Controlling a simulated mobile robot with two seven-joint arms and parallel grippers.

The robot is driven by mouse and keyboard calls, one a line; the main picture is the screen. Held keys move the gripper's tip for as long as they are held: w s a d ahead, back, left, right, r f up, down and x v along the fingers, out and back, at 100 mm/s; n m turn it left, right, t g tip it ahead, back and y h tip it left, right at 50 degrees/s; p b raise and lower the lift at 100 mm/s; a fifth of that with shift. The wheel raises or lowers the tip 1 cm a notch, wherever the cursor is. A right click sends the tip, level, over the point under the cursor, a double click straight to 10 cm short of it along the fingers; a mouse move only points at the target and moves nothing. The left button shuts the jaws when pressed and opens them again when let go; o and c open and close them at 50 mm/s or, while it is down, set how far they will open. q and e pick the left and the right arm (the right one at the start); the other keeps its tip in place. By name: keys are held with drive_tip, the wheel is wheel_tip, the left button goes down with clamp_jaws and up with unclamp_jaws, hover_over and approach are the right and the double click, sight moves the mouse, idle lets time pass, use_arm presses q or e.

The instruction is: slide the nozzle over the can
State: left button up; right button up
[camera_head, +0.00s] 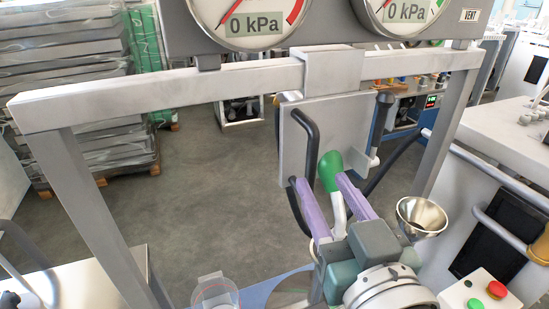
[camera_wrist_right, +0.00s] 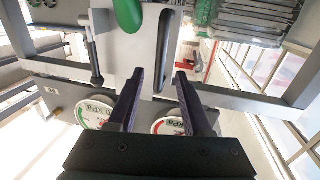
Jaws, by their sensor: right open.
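A green grip with a pale stem below it, which looks like the nozzle (camera_head: 334,165), hangs by the plate of the carriage. It also shows at the top of the right wrist view (camera_wrist_right: 128,12). My right gripper (camera_head: 320,182) has its two purple fingers open and apart, close to the green grip; in its wrist view the fingers (camera_wrist_right: 160,75) have nothing clamped between them. A black bent bar (camera_head: 306,130) stands beside the plate. A clear cup-like container (camera_head: 215,292), perhaps the can, is at the bottom edge, partly cut off. My left gripper is not in view.
A grey carriage plate (camera_head: 325,135) hangs on the frame's crossbar (camera_head: 150,98), below two gauges (camera_head: 250,15) reading 0 kPa. A metal funnel (camera_head: 421,216) is right of my gripper. A control box with red and green buttons (camera_head: 480,295) is lower right. Open floor lies behind.

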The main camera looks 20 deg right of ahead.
drive_tip(key=s, duration=0.3)
drive_tip(key=shift+s+a, duration=0.2)
drive_tip(key=shift+s, duration=0.05)
